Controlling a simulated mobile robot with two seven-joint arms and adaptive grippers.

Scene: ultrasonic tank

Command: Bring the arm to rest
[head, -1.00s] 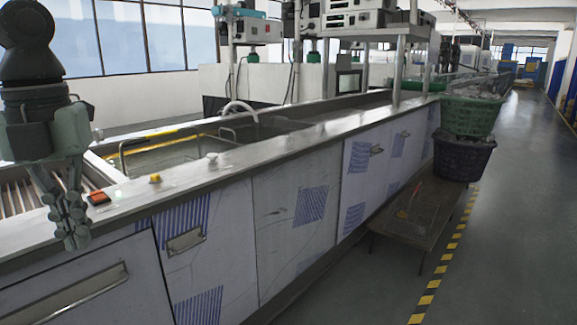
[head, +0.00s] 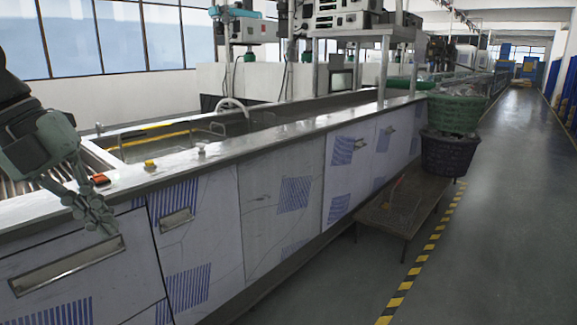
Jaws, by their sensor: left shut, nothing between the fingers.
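My left gripper (head: 103,222) is at the left of the head view, in front of the tank line's counter edge. Its fingers are together, tilted down and to the right, with nothing between them. Part of my left arm is cut off by the left picture edge. My right gripper does not show. The long tank counter (head: 240,148) runs from the left foreground into the distance.
A red-orange switch (head: 100,180) and a yellow button (head: 150,164) sit on the counter close to my gripper. A low brown table (head: 385,220) stands at the right, near a green basket (head: 455,112) on a dark basket (head: 448,155). The right floor is clear.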

